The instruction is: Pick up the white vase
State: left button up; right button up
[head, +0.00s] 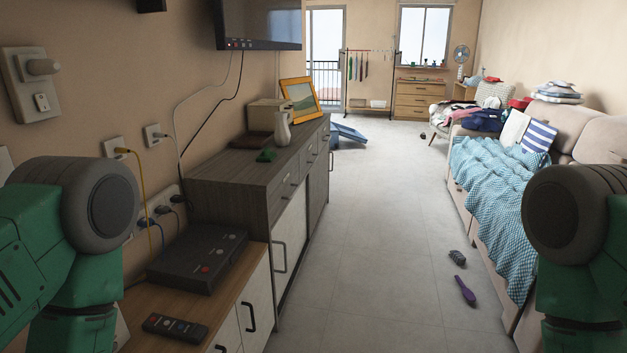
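The white vase (282,130) stands upright on top of the dark wooden cabinet (229,170) along the left wall. It is small and sits in front of a picture with a yellow frame (301,98). A small green item (266,156) lies on the cabinet top, nearer to me than the vase. My green and grey arms show at the left and right edges of the head view, well apart from the vase. Neither of my grippers is in the picture.
A dark box (198,258) and a remote (175,327) lie on the lower wooden cabinet at near left. The sofa (480,208) with a blue checked blanket lines the right side. A purple brush (465,290) and a dark object (457,257) lie on the floor. The middle aisle is mostly clear.

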aim_at(282, 135)
jog(key=i+l+u, duration=0.25)
jog(key=i+l, duration=0.35)
jog(key=i, duration=0.3)
jog(key=i+l+u, duration=0.2)
jog(key=i+l, duration=0.55)
jog(key=i, duration=0.1)
